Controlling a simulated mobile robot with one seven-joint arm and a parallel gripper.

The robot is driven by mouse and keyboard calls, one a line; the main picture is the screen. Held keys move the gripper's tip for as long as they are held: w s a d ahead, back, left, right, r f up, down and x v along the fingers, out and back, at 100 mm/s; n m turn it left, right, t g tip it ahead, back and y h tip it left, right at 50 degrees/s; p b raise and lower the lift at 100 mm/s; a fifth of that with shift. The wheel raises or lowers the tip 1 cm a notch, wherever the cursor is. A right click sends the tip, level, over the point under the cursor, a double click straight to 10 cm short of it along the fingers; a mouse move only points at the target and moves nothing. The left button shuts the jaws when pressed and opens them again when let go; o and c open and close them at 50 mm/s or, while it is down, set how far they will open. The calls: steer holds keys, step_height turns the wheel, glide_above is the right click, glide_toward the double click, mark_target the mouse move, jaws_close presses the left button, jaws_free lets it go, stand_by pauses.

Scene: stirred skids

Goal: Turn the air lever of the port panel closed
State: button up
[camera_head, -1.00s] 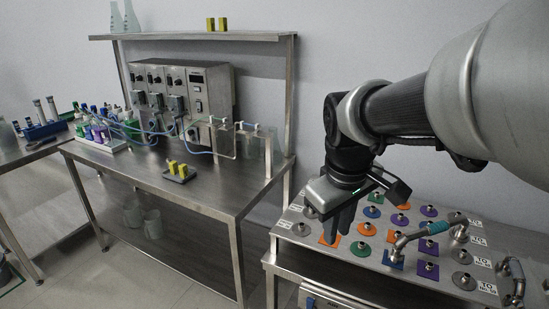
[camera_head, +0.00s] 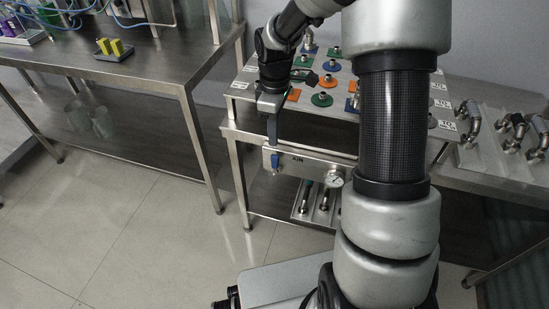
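The air lever (camera_head: 275,161) is a small blue handle on the left of a grey front box (camera_head: 312,163) below the port panel. It appears to hang roughly downward. A dark label, too small to read surely, is beside it, and a round gauge (camera_head: 334,178) sits at the box's right. The port panel (camera_head: 243,86) carries coloured squares and discs with metal fittings. My gripper (camera_head: 272,140) points down in front of the panel's left front edge, just above the lever. Its fingers overlap in this view, so their opening and any contact with the lever are unclear.
My arm hides the middle right of the panel. A steel bench (camera_head: 150,70) stands at left with a small tray of yellow blocks (camera_head: 110,47). Metal pipe fittings lie on a right-hand table (camera_head: 495,160). Floor at the front left is clear.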

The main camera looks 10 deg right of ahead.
mark_target(275, 156)
step_height(275, 156, down, 10)
steer(key=shift+f+b, duration=0.1)
steer(key=shift+b, duration=1)
jaws_close()
